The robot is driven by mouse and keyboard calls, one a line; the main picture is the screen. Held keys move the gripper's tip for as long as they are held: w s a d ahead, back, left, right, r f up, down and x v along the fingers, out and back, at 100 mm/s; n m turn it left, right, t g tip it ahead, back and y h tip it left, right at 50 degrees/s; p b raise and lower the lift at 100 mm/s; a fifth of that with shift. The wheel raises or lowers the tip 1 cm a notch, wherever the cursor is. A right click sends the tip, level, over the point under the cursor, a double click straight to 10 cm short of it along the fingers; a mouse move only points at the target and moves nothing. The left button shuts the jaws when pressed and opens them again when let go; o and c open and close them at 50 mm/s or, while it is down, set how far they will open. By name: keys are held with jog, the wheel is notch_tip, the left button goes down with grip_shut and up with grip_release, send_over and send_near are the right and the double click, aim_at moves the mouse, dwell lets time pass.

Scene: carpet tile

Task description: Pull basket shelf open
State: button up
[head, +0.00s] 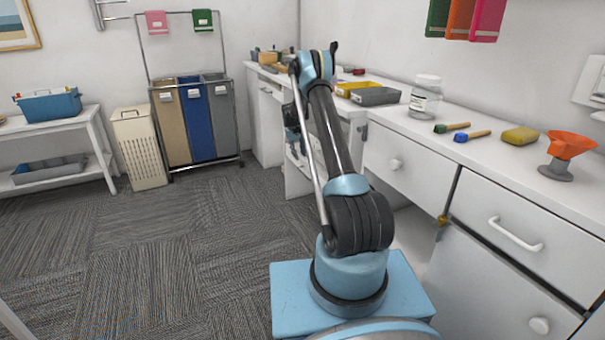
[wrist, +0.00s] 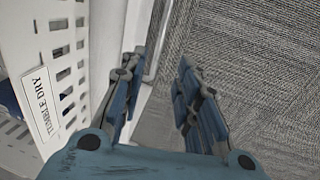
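In the wrist view a white perforated basket (wrist: 40,22) with a "TUMBLE DRY" label (wrist: 42,104) fills the left side. A pale front panel (wrist: 105,45) stands beside it, with a thin grey bar (wrist: 158,38) along its edge. My gripper (wrist: 160,62) is open, with its two blue fingers apart. The left finger is close to the panel and the right finger is over the carpet. The bar shows near the gap between the fingers; I cannot tell whether it touches either. In the head view my gripper (head: 292,120) is beside the white cabinet, partly hidden by my arm.
White drawers (head: 400,168) run along the right under a counter holding a jar (head: 425,97), brushes and an orange funnel (head: 567,150). A hamper (head: 138,150) and laundry sorter (head: 195,120) stand at the back. Carpet (head: 180,240) on the left is clear.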

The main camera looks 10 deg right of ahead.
aim_at(303, 173)
jog(key=f, duration=0.3)
jog(key=d+f, duration=0.1)
jog(key=f, duration=0.3)
jog(key=d+f, duration=0.1)
jog(key=f, duration=0.3)
jog(key=shift+w+f, duration=0.2)
jog(key=shift+w, duration=0.15)
grip_shut()
